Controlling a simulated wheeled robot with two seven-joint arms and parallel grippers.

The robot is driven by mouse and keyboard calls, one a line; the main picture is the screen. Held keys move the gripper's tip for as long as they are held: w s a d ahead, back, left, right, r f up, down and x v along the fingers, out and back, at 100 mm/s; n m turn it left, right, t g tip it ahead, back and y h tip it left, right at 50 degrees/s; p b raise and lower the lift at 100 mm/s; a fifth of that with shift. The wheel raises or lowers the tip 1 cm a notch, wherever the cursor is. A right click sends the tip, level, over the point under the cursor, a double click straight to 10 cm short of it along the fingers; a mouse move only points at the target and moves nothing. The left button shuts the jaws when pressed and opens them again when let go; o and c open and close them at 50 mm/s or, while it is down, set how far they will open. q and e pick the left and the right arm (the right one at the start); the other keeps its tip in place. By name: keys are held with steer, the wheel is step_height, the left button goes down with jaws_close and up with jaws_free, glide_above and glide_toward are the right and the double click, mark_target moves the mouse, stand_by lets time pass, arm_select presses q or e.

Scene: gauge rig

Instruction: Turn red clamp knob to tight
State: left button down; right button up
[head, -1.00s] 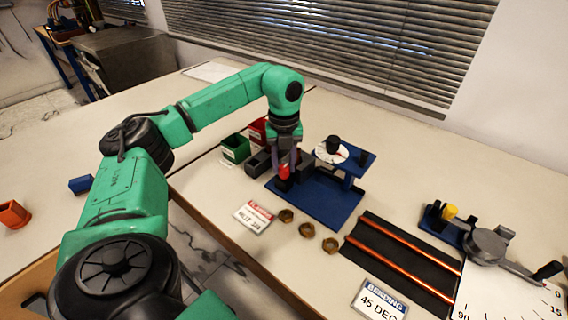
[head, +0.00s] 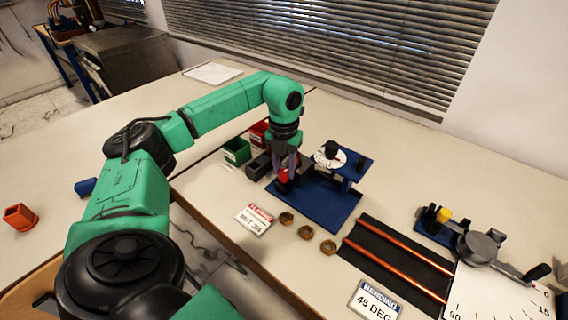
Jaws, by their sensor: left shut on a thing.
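The red clamp knob (head: 283,175) sits at the left end of the blue clamp rig base (head: 325,205). My left gripper (head: 284,170) comes down on the knob from above and is shut on it; the fingers hide part of the knob. A round white dial (head: 322,160) with a black knob stands on a raised blue plate at the right of the rig. How far the red knob is turned cannot be read. My right gripper is not in view.
A green bin (head: 236,151), a red bin (head: 259,134) and a dark grey bin (head: 258,166) stand left of the rig. Brass nuts (head: 305,232) and a sign (head: 254,219) lie in front. Copper tubes (head: 400,247) and a bending tool (head: 480,246) are at right.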

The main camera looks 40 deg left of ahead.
mark_target(284, 171)
arm_select(q)
steer(key=m+p, duration=0.1)
steer(key=m, duration=0.2)
steer(key=shift+r+m, duration=0.15)
steer(key=shift+m, duration=0.25)
steer(key=m+p, duration=0.1)
steer(key=m, duration=0.1)
steer(key=shift+m, duration=0.3)
steer(key=m+p, duration=0.1)
steer(key=m, duration=0.5)
steer(key=c, duration=0.8)
jaws_free()
steer(key=shift+o, duration=0.2)
step_height(284, 171, up, 14)
steer(key=shift+r+p, duration=0.2)
steer(key=shift+p, duration=0.1)
